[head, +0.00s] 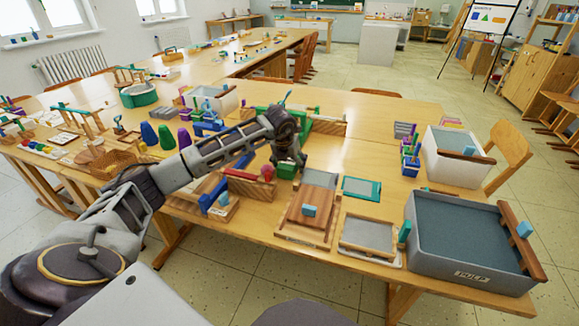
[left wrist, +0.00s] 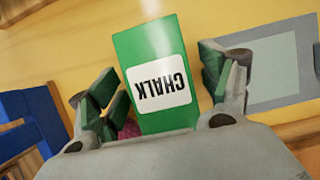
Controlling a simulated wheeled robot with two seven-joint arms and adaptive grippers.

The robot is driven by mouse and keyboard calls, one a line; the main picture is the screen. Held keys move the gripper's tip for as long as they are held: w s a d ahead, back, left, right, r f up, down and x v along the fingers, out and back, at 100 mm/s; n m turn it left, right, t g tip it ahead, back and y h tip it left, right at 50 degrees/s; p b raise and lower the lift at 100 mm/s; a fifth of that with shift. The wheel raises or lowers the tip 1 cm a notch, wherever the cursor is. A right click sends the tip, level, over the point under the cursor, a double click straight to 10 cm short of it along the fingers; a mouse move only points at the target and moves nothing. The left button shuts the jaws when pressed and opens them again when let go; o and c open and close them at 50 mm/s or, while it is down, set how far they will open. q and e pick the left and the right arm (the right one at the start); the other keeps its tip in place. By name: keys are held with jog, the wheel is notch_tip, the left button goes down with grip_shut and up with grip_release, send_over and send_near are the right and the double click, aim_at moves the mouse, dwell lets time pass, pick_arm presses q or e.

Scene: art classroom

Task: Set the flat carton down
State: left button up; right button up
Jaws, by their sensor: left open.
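The flat carton is a green box with a white CHALK label. In the left wrist view the carton (left wrist: 150,48) lies between the spread fingers of my left gripper (left wrist: 165,95), with gaps on both sides. In the head view only a small green part of the carton (head: 287,171) shows below my left gripper (head: 290,160), which hides the rest. The carton appears to rest on the wooden table (head: 370,215). My left gripper is open, close above and around the carton. My right gripper is not in view.
A wooden board with a grey sheet (head: 309,208), a framed grey screen (head: 367,236) and a teal-edged panel (head: 361,188) lie to the right. A grey PULP tub (head: 460,240) stands at the right edge.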

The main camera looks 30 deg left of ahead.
aim_at(290, 160)
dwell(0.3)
pick_arm(q)
jog(key=c, duration=1.3)
jog(key=shift+r, duration=0.5)
notch_tip(290, 160, up, 9)
jog(key=shift+f+p, duration=0.1)
jog(key=shift+p, duration=1.05)
jog(key=shift+r, duration=0.35)
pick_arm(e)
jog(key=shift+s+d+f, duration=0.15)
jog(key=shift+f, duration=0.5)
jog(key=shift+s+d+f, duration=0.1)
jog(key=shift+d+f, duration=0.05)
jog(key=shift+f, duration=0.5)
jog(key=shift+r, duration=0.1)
